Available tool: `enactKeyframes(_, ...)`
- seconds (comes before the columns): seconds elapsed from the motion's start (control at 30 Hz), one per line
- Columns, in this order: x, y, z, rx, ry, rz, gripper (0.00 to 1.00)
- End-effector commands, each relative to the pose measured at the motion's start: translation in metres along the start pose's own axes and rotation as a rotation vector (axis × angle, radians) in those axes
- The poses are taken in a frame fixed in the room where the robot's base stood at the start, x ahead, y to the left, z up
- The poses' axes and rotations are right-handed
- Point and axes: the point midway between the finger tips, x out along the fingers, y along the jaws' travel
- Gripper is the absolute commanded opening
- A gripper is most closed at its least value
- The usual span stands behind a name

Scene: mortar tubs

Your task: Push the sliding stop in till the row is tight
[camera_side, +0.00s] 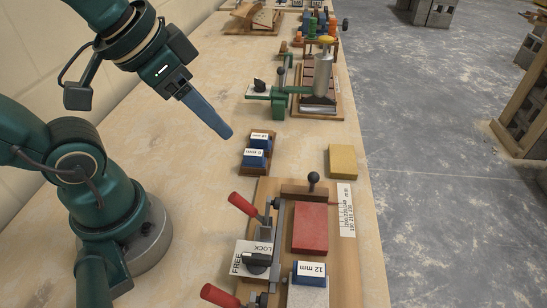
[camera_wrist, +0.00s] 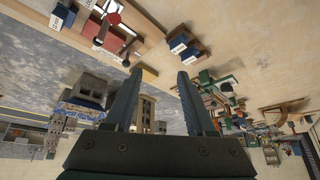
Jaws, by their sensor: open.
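The sliding stop, a dark brown bar (camera_side: 305,191) with a black ball knob (camera_side: 314,178), stands across the far end of the wooden jig board (camera_side: 347,262). A red block (camera_side: 310,228) lies just in front of it. Nearer is a blue spacer marked 12 mm (camera_side: 311,267), by a pale grey block (camera_side: 307,296). I cannot tell whether these touch. A black lever (camera_side: 257,259) sits on a plate marked FREE and LOCK; its setting is unclear. My gripper (camera_side: 224,133) hangs above the bench, left of and beyond the jig, apart from the stop. In the wrist view its fingers (camera_wrist: 156,78) are spread and empty.
Two red-handled clamps (camera_side: 243,204) (camera_side: 220,296) line the jig's left side. A wooden holder with blue spacers (camera_side: 257,151) and a yellow block (camera_side: 342,161) lie beyond it. A green fixture with a grey cylinder (camera_side: 323,75) stands farther back.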

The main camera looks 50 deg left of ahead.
Motion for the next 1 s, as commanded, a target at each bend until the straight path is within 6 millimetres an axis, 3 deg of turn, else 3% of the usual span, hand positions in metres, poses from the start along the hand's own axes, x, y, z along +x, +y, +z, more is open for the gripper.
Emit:
enactKeyframes(0.27, 0.008, 0.011, -0.057, 0.174, -0.104, 0.045, 0.56)
enactKeyframes(0.53, 0.055, 0.037, -0.095, 0.339, -0.247, 0.103, 0.56)
enactKeyframes(0.8, 0.118, 0.068, -0.097, 0.455, -0.396, 0.151, 0.56)
enactKeyframes(1.0, 0.143, 0.079, -0.081, 0.485, -0.472, 0.165, 0.56)
